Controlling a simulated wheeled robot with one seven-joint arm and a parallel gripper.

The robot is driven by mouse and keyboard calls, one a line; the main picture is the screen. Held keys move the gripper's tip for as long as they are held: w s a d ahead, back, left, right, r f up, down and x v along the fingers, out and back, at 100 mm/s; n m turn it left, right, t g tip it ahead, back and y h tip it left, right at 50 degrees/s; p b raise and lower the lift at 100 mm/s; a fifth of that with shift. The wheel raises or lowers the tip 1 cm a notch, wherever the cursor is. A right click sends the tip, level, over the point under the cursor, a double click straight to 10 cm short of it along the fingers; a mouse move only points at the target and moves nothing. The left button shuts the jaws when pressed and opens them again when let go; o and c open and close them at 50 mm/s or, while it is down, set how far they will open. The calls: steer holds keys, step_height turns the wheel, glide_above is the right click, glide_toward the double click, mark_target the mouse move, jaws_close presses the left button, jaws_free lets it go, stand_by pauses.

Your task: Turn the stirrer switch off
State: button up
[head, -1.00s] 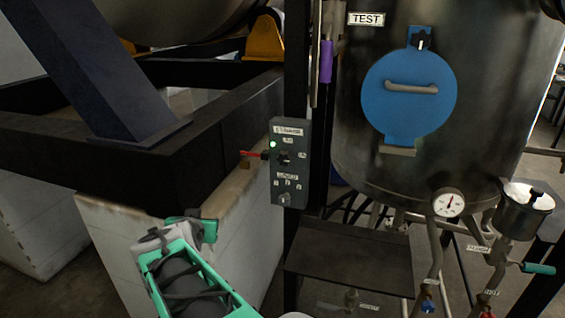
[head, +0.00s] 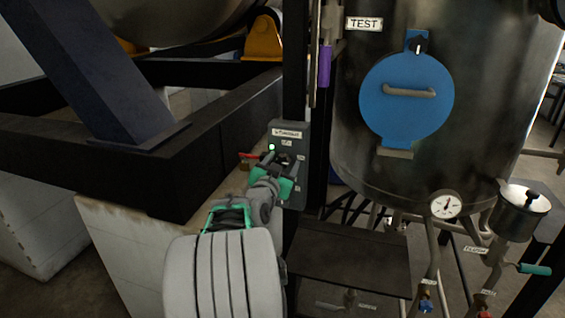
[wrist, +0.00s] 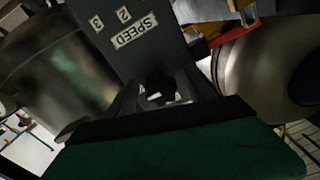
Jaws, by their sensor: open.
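The grey stirrer control box (head: 292,128) hangs on the dark post, with a small green lamp (head: 271,147) lit near its top. My gripper (head: 275,163) reaches up to the box's front and hides the switch and most of the lower panel in the head view. In the wrist view the box face (wrist: 113,53) appears upside down, with a SPEED label and numbers. The dark stirrer switch (wrist: 154,95), with a white mark, shows between my open gripper's fingers (wrist: 153,92). Whether the fingers touch it I cannot tell.
A red handle (head: 249,155) sticks out left of the box, close to my gripper. The dark frame beam (head: 150,170) lies to the left. A steel tank with a blue round cover (head: 407,110) stands to the right, above a dark shelf (head: 350,255).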

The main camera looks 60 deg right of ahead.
jaws_close()
stand_by(0.6)
steer(key=shift+f, duration=0.1)
steer(key=n+b, duration=0.3)
steer(key=shift+s+f+n, duration=0.1)
steer(key=shift+n, duration=0.3)
steer(key=n+b, duration=0.1)
steer(key=n, duration=0.3)
steer(key=shift+s+n+b, duration=0.1)
steer(key=shift+n+b, duration=0.2)
steer(key=shift+b, duration=0.1)
steer(key=n, duration=0.4)
steer(key=shift+s+r+b, duration=0.1)
steer(key=shift+r+b, duration=0.1)
steer(key=shift+b, duration=0.2)
steer(key=shift+r+n, duration=0.1)
steer(key=shift+n, duration=2.7)
